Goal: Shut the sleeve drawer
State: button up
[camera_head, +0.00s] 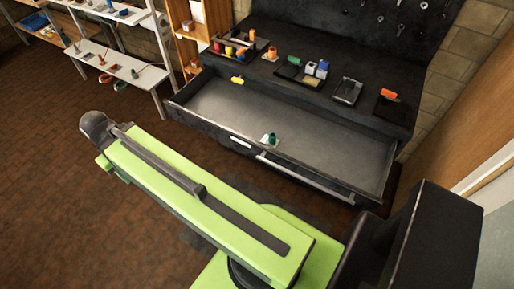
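The sleeve drawer (225,101) is pulled far out from the dark workbench (290,38), and its grey inside floor is bare over most of its area. Its front panel (310,181) faces my arm and carries a light bar handle and a pale label. A small teal and white item (269,139) shows near the middle of the front edge. A yellow item (237,80) shows at the back left of the drawer. My lime-green arm lies across the foreground, in front of the drawer. I cannot make out my gripper's fingers.
On the bench top are a tray of colored pieces (236,46), small blocks (316,69), a dark tray (347,91) and an orange item (388,94). White shelves (117,68) and a wooden rack (184,45) stand at left. Brown floor (60,190) is clear at left.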

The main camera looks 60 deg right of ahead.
aim_at(348, 161)
jog(key=z, duration=2.15)
jog(key=k, duration=1.15)
jog(key=u, duration=0.4)
jog(key=i, duration=1)
jog(key=z, duration=0.15)
